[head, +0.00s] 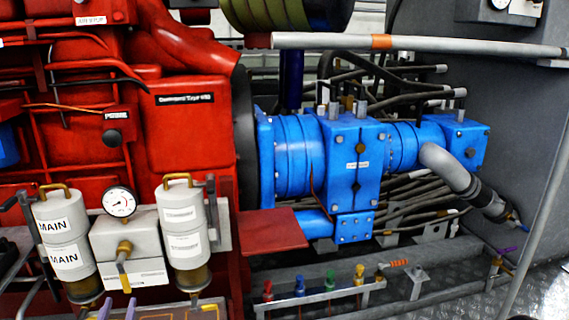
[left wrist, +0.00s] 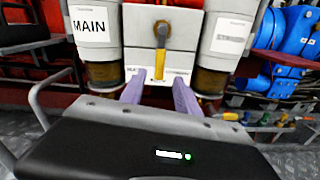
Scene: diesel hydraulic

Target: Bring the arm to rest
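My left gripper (head: 117,310) shows only as two purple fingertips at the bottom edge of the head view. In the left wrist view, its purple fingers (left wrist: 158,84) stand apart with nothing held between them. They point toward a grey filter housing (head: 146,240) with a yellow-brass lever (head: 122,268) hanging down on its front. The lever (left wrist: 160,64) lies beyond the fingertips and appears between them in the wrist view; I see no contact. My right gripper is in neither view.
White canisters marked MAIN (head: 62,238) and another (head: 184,225) flank the housing, with a gauge (head: 119,202) above. A red engine (head: 185,120) stands behind. A blue pump (head: 350,160) is to the right, above a rail of small coloured valves (head: 330,287).

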